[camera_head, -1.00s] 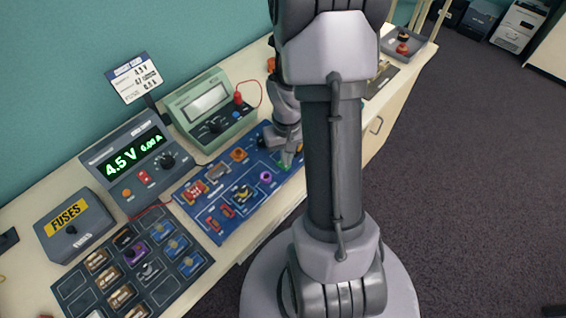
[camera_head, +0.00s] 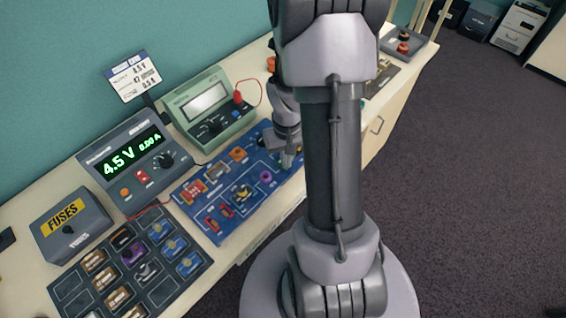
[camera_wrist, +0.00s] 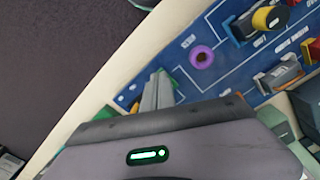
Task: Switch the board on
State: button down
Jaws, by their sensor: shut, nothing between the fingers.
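The blue circuit board (camera_head: 259,196) lies on the bench, with coloured parts clipped on it. My gripper (camera_head: 288,160) is shut and empty, pointing down over the board's right end, which my arm partly hides. The wrist view shows the closed fingers (camera_wrist: 158,90) near the board's edge, beside a purple ring-shaped part (camera_wrist: 202,57). Something green (camera_wrist: 166,82) is partly hidden behind the fingertips; I cannot tell whether they touch it. The purple part also shows in the head view (camera_head: 266,177). The power supply (camera_head: 128,160) reads 4.5 V and 0.00 A.
A green meter (camera_head: 208,107) stands behind the board, with a small sign (camera_head: 133,77) to its left. A fuses box (camera_head: 72,226) and a dark parts tray (camera_head: 130,262) lie to the left. A grey box with red knobs (camera_head: 404,46) sits at the bench's far end.

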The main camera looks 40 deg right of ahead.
jog(key=shift+f, duration=0.2)
notch_tip(320, 180, up, 7)
jog(key=p, duration=0.5)
dwell(0.3)
jog(key=a+r+t+b, duration=0.2)
jog(key=a+r+b, duration=0.2)
jog(key=a+r, duration=0.3)
jog(key=a+r+t+b, duration=0.2)
jog(key=a+r+b, duration=0.25)
jog(key=a, duration=0.45)
jog(key=s+a+r+t+y+b, duration=0.1)
jog(key=s+a+r+y, duration=0.1)
jog(key=s+a, duration=0.5)
jog(key=shift+a+r+n+t+b, duration=0.3)
jog(key=shift+a+t+b, duration=0.1)
jog(key=shift+a, duration=0.15)
jog(key=shift+s, duration=0.1)
